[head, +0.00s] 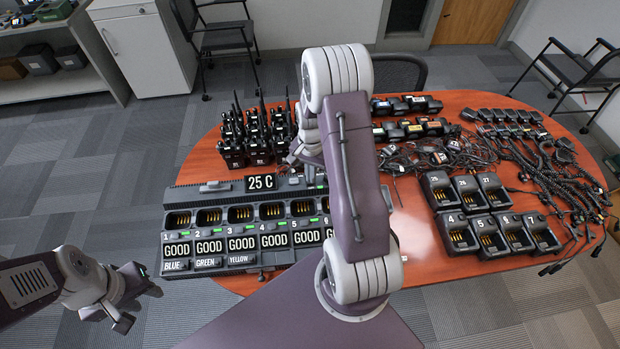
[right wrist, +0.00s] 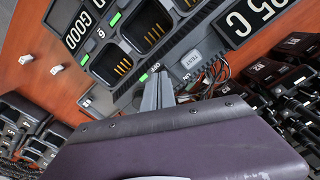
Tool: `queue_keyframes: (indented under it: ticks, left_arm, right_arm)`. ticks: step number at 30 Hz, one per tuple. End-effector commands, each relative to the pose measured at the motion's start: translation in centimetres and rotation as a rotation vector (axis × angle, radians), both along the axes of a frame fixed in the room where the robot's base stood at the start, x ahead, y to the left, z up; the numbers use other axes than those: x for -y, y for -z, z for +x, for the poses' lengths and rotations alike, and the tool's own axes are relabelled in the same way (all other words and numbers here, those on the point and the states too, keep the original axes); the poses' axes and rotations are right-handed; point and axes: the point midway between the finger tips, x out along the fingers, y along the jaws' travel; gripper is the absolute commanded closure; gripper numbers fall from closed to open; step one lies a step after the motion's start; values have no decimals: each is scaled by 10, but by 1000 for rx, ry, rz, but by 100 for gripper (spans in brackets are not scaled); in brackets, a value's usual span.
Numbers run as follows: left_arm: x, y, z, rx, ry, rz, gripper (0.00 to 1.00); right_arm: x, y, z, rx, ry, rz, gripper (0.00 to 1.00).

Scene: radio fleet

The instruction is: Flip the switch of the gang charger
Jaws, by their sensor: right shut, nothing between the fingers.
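The gang charger (head: 240,266) lies on the left part of the table, with a row of empty bays, green lights and displays reading GOOD. My right arm covers its right end in the head view. My left gripper (head: 140,304) is open and empty, left of the table.
Black radios (head: 256,140) stand upright behind the charger. Single chargers (head: 463,228), coiled cords (head: 560,185) and battery packs (head: 405,105) fill the table's right and back. Dark cables (right wrist: 215,75) lie near my right gripper. Bare tabletop shows at the front right.

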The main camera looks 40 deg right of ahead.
Motion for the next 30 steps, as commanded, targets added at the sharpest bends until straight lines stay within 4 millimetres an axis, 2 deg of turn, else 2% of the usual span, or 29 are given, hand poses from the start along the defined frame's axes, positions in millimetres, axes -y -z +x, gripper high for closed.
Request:
queue_keyframes:
  ticks: [30]
  left_arm:
    - [0,11,0,0,0,0,64]
  right_arm:
    - [0,16,0,0,0,0,100]
